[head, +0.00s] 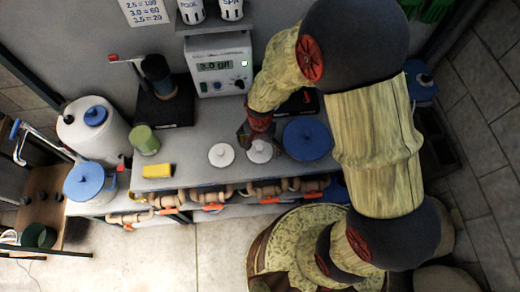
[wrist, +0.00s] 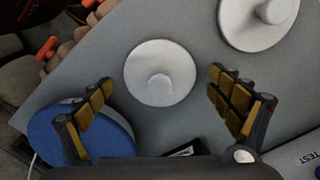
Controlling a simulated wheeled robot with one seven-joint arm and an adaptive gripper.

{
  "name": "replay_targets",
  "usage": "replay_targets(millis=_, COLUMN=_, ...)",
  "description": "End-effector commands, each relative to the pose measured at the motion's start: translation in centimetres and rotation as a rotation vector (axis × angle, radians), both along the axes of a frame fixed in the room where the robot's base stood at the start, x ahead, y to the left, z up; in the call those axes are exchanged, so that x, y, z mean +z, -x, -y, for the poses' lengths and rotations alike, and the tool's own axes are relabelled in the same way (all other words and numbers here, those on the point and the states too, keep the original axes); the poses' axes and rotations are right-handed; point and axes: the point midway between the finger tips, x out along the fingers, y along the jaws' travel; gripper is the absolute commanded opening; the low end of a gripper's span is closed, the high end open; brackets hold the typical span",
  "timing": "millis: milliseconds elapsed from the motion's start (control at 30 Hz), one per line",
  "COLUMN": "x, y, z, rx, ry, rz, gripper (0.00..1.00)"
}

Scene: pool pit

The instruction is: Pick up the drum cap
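The pictures do not settle which lid is the drum cap. A round white cap with a centre knob (head: 260,151) lies flat on the grey counter; it also shows between my fingers in the wrist view (wrist: 160,72). A second white cap (head: 222,155) lies to its left, and at upper right in the wrist view (wrist: 258,22). A large blue disc (head: 307,138) lies to the right, partly behind a finger in the wrist view (wrist: 80,135). My gripper (head: 258,133) is open and empty above the nearer white cap; its fingers (wrist: 160,80) stand apart on both sides.
The grey counter (head: 190,172) also holds a yellow block (head: 157,170), a green cup (head: 144,140) and a display meter (head: 220,65). Two white drums with blue lids (head: 95,116) stand at left. Pipes with orange handles (head: 215,206) run along the front edge.

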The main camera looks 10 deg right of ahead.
Motion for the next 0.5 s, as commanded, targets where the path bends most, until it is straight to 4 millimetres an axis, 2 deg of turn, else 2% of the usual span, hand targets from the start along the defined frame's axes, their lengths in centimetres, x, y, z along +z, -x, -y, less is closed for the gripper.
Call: replay_targets(millis=500, x=0.00, y=0.02, z=0.01, rx=0.000, ry=0.000, rz=0.000, gripper=0.59)
